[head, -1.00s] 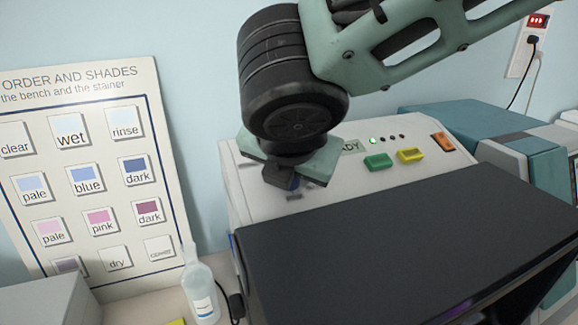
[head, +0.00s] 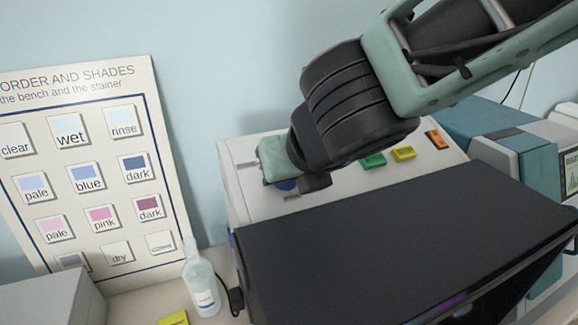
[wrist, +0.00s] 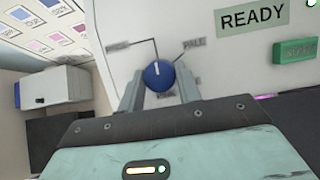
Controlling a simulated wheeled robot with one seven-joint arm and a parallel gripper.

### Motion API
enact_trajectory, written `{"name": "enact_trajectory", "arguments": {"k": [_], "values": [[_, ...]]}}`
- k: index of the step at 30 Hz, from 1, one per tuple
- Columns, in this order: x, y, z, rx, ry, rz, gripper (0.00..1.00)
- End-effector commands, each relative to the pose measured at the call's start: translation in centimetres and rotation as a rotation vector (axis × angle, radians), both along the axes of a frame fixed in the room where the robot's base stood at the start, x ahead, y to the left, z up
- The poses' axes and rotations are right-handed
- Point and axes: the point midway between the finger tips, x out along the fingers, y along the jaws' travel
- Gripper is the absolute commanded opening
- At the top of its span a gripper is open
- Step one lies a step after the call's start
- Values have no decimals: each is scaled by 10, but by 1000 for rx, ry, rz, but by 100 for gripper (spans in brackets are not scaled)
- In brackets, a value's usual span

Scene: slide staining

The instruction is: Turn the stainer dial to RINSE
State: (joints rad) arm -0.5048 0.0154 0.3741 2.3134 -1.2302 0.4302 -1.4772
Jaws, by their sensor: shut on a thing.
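The stainer (head: 240,185) is a pale machine with a sloped control panel and a large dark front cover. Its dial (wrist: 158,76) is a round blue knob with a white pointer mark, which points nearly straight up in the wrist view. Thin lines run from the dial to small labels at upper left and upper right; another label lies below it. My gripper (wrist: 158,84) is shut on the dial, one finger on each side. In the head view my gripper (head: 288,182) mostly hides the dial.
A green button (head: 373,160), a yellow button (head: 403,153) and an orange switch (head: 437,139) sit right of the dial. A READY display (wrist: 252,16) shows above. A bottle (head: 203,285) and a shade chart (head: 85,255) stand left. A teal machine (head: 490,125) stands right.

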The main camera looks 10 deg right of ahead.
Motion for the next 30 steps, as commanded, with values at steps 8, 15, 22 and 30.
{"name": "enact_trajectory", "arguments": {"k": [8, 15, 22, 30], "values": [[0, 0, 0, -9, -2, 24, 11], [0, 0, -1, -10, -2, 24, 11], [0, 0, 0, -9, -2, 23, 55], [-3, -1, 5, -8, -3, 22, 55]]}}
